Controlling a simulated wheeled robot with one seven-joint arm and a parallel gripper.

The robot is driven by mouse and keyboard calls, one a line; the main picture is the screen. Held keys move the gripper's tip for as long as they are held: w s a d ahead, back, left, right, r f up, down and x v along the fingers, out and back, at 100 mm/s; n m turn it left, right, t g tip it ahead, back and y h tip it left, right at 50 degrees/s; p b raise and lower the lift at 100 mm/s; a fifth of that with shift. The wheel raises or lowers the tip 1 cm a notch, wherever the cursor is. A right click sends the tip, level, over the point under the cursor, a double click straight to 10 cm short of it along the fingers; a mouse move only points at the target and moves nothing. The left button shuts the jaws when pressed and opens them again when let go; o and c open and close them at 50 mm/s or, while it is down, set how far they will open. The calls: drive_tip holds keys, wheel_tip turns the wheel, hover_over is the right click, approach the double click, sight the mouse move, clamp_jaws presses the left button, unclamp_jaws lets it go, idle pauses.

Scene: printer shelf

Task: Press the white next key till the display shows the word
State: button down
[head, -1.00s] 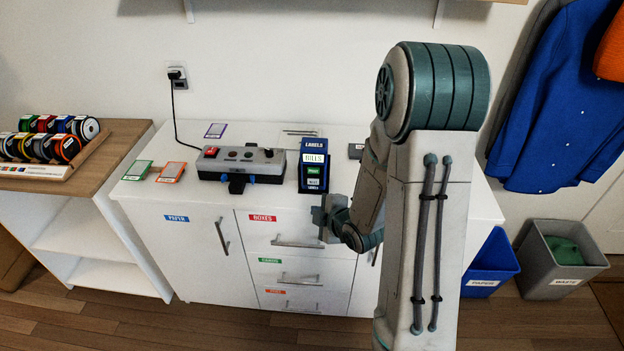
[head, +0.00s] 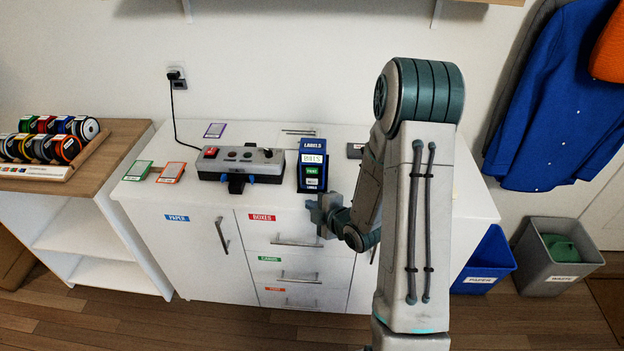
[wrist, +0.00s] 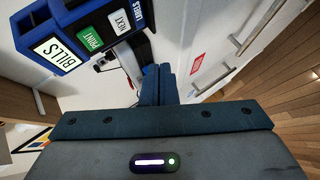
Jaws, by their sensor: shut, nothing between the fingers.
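The blue label machine (head: 312,146) stands upright near the front edge of the white cabinet top. Its display (head: 313,158) reads BILLS, also legible in the wrist view (wrist: 57,52). Below the display are a green PRINT key (wrist: 90,38) and a white NEXT key (wrist: 118,22); the white key also shows small in the head view (head: 311,182). My gripper (head: 314,209) is shut and empty, in front of and below the machine, apart from the keys. Its closed fingers (wrist: 158,84) show in the wrist view, beside the machine.
A grey device with a red switch (head: 240,163) sits left of the machine. Coloured cards (head: 171,172) lie further left. Drawer handles (head: 295,241) stick out below my gripper. A blue paper bin (head: 486,262) and a grey waste bin (head: 556,258) stand right of the cabinet.

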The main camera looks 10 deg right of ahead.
sight(308, 184)
drive_tip(key=w, duration=0.1)
drive_tip(key=w+d, duration=0.1)
drive_tip(key=w, duration=0.1)
drive_tip(key=shift+w+d, duration=0.1)
drive_tip(key=shift+w, duration=0.2)
drive_tip(key=shift+w+d, duration=0.3)
drive_tip(key=shift+w, duration=0.6)
drive_tip(key=shift+w, duration=0.15)
idle(1.0)
drive_tip(key=shift+w+d+b, duration=0.1)
drive_tip(key=shift+w+b, duration=0.15)
drive_tip(key=shift+b, duration=0.1)
drive_tip(key=shift+w+d, duration=0.15)
drive_tip(key=shift+w, duration=0.2)
idle(0.6)
drive_tip(key=shift+s+b, duration=0.1)
drive_tip(key=shift+b, duration=0.25)
drive_tip(key=shift+s+a+b, duration=0.25)
drive_tip(key=shift+s+b, duration=0.25)
drive_tip(key=shift+s, duration=0.2)
